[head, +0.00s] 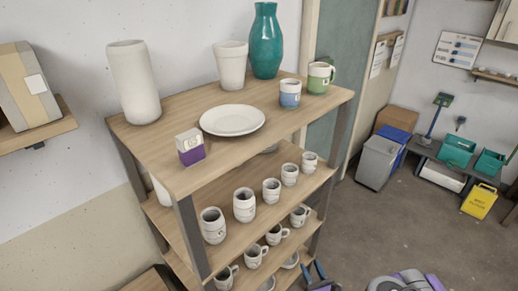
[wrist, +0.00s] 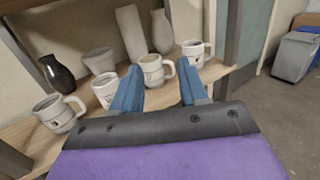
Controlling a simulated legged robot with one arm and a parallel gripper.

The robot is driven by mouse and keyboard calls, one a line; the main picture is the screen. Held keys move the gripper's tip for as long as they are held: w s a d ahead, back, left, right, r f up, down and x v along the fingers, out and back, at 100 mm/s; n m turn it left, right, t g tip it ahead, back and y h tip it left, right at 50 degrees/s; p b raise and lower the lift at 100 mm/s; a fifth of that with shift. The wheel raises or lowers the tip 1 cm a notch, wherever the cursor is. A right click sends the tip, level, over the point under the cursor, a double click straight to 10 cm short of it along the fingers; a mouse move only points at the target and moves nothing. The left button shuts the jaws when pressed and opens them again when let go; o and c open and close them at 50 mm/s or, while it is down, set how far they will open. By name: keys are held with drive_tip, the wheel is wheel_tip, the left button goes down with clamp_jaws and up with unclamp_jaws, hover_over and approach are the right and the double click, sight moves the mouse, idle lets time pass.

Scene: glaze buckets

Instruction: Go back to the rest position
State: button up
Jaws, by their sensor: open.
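My gripper (wrist: 158,66) shows in the wrist view with its two blue fingers spread apart. A white mug (wrist: 152,74) shows in the gap, beyond the fingertips, and the fingers do not close on it. Other mugs stand in the same row: one (wrist: 58,114) at the left, one (wrist: 104,88) partly behind the left finger, and one (wrist: 194,52) at the right. In the head view my gripper (head: 318,272) is low at the bottom edge, beside the right side of the shelf unit; its lower part is cut off.
The wooden shelf unit (head: 165,160) holds a plate (head: 232,121), a teal vase (head: 265,42), a blue cup (head: 290,94), a green mug (head: 320,78) and a purple-white box (head: 190,147) on top. Several mugs stand below.

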drive_tip(key=a+r+n+g+y, duration=0.2)
drive_tip(key=a+r+n+y, duration=0.3)
drive_tip(key=a+r+y, duration=0.45)
drive_tip(key=a+r+n+g+y, duration=0.35)
drive_tip(key=a+r+n, duration=0.25)
drive_tip(key=r, duration=0.6)
drive_tip(key=s+a+r+n+g+y, duration=0.3)
drive_tip(key=s+a+r+n+g, duration=0.7)
drive_tip(key=s+n+g, duration=0.5)
drive_tip(key=s+d+n+g+h, duration=0.4)
drive_tip(key=s+n+g+h, duration=0.15)
drive_tip(key=s+h, duration=0.65)
drive_tip(key=s+d+r+n+t+h, duration=0.1)
drive_tip(key=s+d+t+h, duration=0.25)
drive_tip(key=d, duration=0.45)
drive_tip(key=s+d+n+t+h, duration=0.1)
drive_tip(key=s+d+t+h, duration=0.15)
drive_tip(key=d+h, duration=0.4)
wheel_tip(320, 180, down, 10)
drive_tip(key=d+y+b, duration=0.1)
drive_tip(key=d+b, duration=0.1)
drive_tip(key=b, duration=0.8)
drive_tip(key=shift+w, duration=0.25)
drive_tip(key=shift+r+m, duration=0.15)
drive_tip(key=shift+m, duration=0.1)
